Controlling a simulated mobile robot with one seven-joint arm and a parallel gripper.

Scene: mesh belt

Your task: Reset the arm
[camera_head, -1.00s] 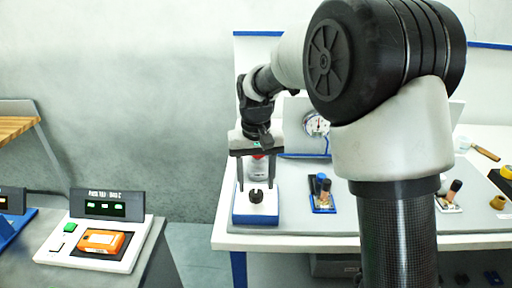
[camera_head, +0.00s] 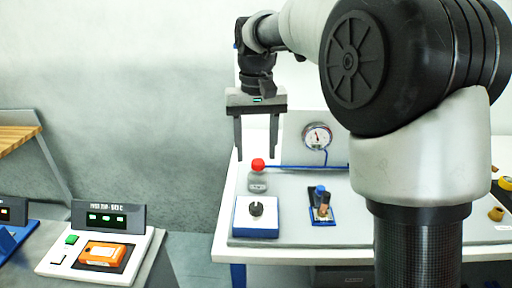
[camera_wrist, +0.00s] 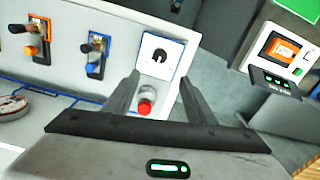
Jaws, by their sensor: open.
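My gripper (camera_head: 257,150) hangs in the air above the left end of the white bench, with its two dark fingers apart and nothing between them. Below it stands a blue and white box with a black knob (camera_head: 256,209). The box also shows in the wrist view (camera_wrist: 158,58), beyond my fingertips. A red-topped grey button (camera_head: 258,166) stands just behind the box, and in the wrist view the red top (camera_wrist: 145,110) appears between my fingers. My gripper (camera_wrist: 155,82) touches none of these.
A pressure gauge (camera_head: 317,135) on a grey panel and a blue-based fixture (camera_head: 323,204) stand to the right on the bench. An orange device (camera_head: 103,254) sits on a tester at the lower left. The wall behind my gripper is clear.

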